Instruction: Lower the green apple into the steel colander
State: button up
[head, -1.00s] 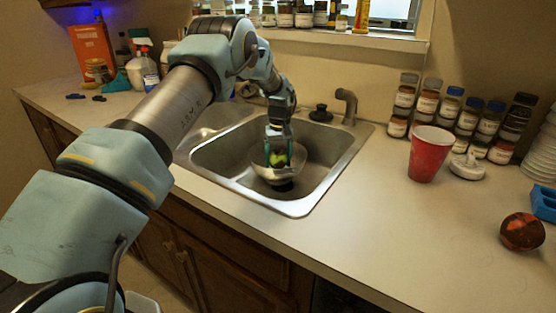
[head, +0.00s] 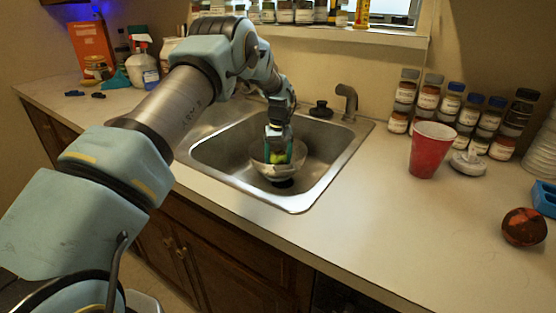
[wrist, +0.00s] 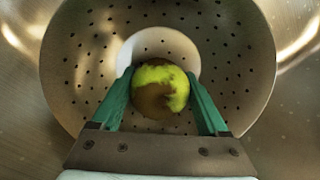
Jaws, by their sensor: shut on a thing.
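The green apple (wrist: 160,90), green with a brown patch, is between the two green fingers of my gripper (wrist: 160,95). The fingers press on its left and right sides. In the head view the apple (head: 277,157) shows small between the fingers of my gripper (head: 278,152). The steel colander (wrist: 85,60), a round bowl with many small holes, lies under the apple in the wrist view. In the head view the colander (head: 284,172) sits in the sink basin, partly hidden by my gripper. The apple is within the colander's outline; whether it touches the bottom I cannot tell.
The steel sink (head: 325,165) surrounds the colander, with a faucet (head: 347,100) behind it. A red cup (head: 430,150), spice jars (head: 470,118) and a dark red ball-like thing (head: 524,228) stand to the right. The counter in front of the cup is clear.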

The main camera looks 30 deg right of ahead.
jog(key=shift+f, duration=0.2)
dwell(0.6)
jog(key=o, duration=1.4)
